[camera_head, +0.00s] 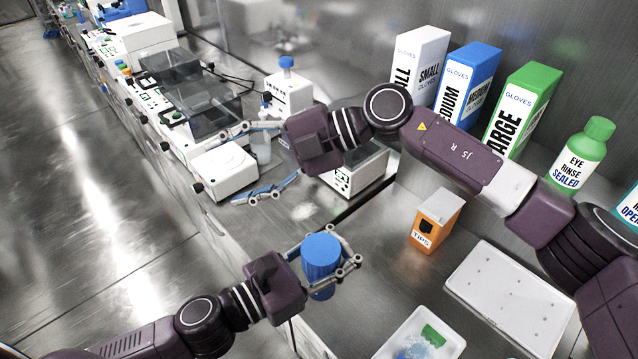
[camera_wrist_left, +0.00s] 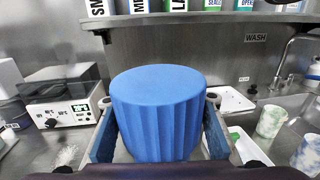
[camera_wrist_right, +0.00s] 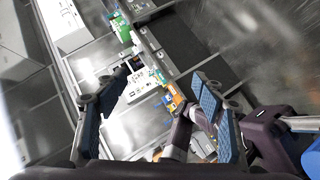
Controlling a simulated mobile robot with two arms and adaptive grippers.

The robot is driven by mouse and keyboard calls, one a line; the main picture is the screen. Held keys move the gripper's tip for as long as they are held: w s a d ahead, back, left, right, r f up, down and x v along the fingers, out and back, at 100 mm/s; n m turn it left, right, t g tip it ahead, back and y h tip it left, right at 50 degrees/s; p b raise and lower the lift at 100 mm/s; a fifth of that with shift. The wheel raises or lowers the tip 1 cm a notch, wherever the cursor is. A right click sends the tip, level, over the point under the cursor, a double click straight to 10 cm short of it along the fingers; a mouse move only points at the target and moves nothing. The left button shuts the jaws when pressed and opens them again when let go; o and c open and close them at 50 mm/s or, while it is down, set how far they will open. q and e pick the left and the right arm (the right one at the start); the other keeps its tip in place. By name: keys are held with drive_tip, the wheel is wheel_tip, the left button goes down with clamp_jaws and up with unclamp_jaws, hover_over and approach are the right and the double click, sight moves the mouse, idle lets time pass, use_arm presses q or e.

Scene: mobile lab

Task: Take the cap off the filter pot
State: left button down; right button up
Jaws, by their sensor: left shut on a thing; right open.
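A large blue ribbed cap (camera_head: 321,250) is between the fingers of my left gripper (camera_head: 343,246), which is shut on it above the bench's front edge. In the left wrist view the cap (camera_wrist_left: 158,110) fills the middle, with a finger on each side. A blue part shows under the fingers in the head view; I cannot tell whether a filter pot is below the cap. My right gripper (camera_head: 230,168) is open, with fingers wide apart over the bench near the white instruments. It also shows open and empty in the right wrist view (camera_wrist_right: 162,76).
An orange tips box (camera_head: 437,220), a white board (camera_head: 510,300) and a white tray (camera_head: 420,340) lie right of the cap. Glove boxes (camera_head: 470,85) and an eye rinse bottle (camera_head: 581,155) stand at the back. A white blue-topped item (camera_head: 288,92) stands beyond my right gripper.

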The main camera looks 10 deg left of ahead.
drive_tip(key=s+r+h, duration=0.2)
drive_tip(key=s+h, duration=0.1)
drive_tip(key=s, duration=0.1)
drive_tip(key=m+t+h, duration=0.4)
drive_tip(key=m+h, duration=0.2)
drive_tip(key=h, duration=0.4)
approach(319, 245)
drive_tip(key=f, duration=0.8)
drive_tip(key=shift+s+f, duration=0.3)
drive_tip(key=shift+f, duration=0.05)
drive_tip(key=c, duration=1.3)
drive_tip(key=n, duration=0.4)
drive_tip(key=shift+a, duration=0.1)
drive_tip(key=shift+w+r, duration=0.1)
drive_tip(key=shift+w, duration=0.05)
